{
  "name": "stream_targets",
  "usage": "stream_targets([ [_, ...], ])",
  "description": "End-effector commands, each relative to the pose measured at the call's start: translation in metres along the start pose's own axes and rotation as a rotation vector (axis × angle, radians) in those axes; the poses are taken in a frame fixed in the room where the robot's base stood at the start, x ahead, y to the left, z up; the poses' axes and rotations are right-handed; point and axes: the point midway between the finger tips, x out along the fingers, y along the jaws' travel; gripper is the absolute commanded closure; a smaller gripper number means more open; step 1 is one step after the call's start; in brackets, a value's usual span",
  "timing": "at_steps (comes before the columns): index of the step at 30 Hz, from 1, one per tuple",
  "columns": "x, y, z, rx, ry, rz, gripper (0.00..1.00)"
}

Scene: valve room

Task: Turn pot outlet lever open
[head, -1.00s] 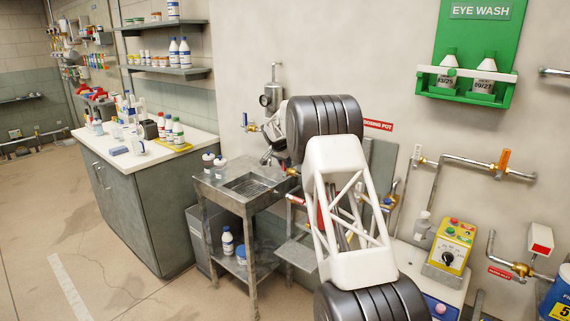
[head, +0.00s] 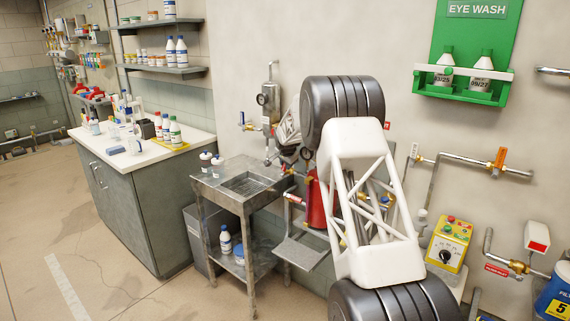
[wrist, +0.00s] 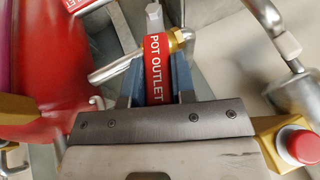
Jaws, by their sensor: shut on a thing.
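The pot outlet lever (wrist: 156,68) has a red sleeve with white "POT OUTLET" lettering and fills the middle of the wrist view. My gripper (wrist: 157,88) has its two blue fingers on either side of the sleeve and is shut on it. A brass fitting (wrist: 180,38) and a metal pipe (wrist: 115,68) are close by the lever. The red pot (wrist: 55,75) stands at the left of the wrist view. In the head view the red pot (head: 317,205) shows beside my white arm link, while the lever and my fingers cannot be made out there.
A red round knob (wrist: 299,145) on a yellow body is right of my gripper. In the head view, a metal sink stand (head: 245,185) is left of the pot, and a yellow control box (head: 448,245) is right of my arm. Pipes run along the wall.

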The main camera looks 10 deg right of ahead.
Motion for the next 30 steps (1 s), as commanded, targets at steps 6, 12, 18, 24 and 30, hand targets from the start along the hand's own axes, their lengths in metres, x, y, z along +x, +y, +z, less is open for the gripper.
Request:
stream_targets([
  [6,0.0004,0.0042,0.0003,0.023,0.002,-0.05,1.0],
  [12,0.0004,0.0042,0.0002,0.023,0.003,-0.052,1.0],
  [18,0.0003,0.0042,0.0001,0.023,0.003,-0.051,0.59],
  [24,0.0,0.0042,-0.0002,0.023,0.003,-0.051,0.5],
  [30,-0.0008,0.0042,-0.0003,0.023,0.003,-0.051,0.5],
])
